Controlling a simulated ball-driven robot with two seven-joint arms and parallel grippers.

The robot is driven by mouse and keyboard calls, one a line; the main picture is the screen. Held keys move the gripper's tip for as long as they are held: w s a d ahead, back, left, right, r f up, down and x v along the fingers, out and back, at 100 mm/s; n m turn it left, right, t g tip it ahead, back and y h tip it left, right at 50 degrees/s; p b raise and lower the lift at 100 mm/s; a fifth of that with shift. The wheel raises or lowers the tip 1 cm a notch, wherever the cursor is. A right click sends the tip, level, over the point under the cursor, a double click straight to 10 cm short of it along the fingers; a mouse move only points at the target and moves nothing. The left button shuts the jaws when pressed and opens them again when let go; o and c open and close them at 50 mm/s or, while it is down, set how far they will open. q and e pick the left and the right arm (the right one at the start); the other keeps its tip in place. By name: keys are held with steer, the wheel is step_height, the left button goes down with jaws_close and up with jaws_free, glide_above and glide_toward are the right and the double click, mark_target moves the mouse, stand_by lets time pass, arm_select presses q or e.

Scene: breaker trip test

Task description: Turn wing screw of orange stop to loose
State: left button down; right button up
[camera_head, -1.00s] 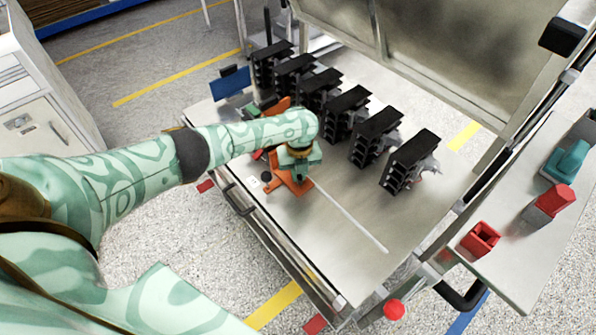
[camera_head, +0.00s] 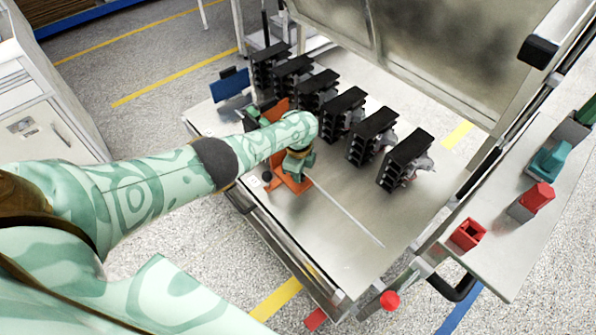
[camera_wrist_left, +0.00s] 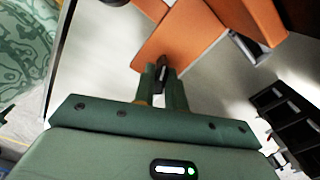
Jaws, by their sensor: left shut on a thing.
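The orange stop (camera_head: 292,184) sits on the metal bench top, partly hidden under my left arm in the head view. In the left wrist view its orange plates (camera_wrist_left: 185,30) fill the top middle. My left gripper (camera_head: 297,162) is over the stop. In the left wrist view its two green fingers (camera_wrist_left: 162,82) are shut on a small dark piece, the wing screw (camera_wrist_left: 162,68), at the edge of the orange plate. The screw's turned angle cannot be told. My right gripper is not in view.
A row of several black breakers (camera_head: 343,115) stands behind the stop. A thin pale rod (camera_head: 345,212) lies along the bench top (camera_head: 330,250). A side shelf at right holds a red open box (camera_head: 467,234), a red block and a teal piece.

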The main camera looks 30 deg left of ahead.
arm_select(q)
steer(key=n, duration=0.6)
steer(key=shift+p, duration=0.35)
steer(key=n, duration=0.6)
steer(key=shift+n, duration=0.3)
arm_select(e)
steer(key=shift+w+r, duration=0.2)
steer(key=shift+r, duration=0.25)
arm_select(q)
steer(key=c, duration=1.4)
jaws_free()
steer(key=shift+c, duration=0.2)
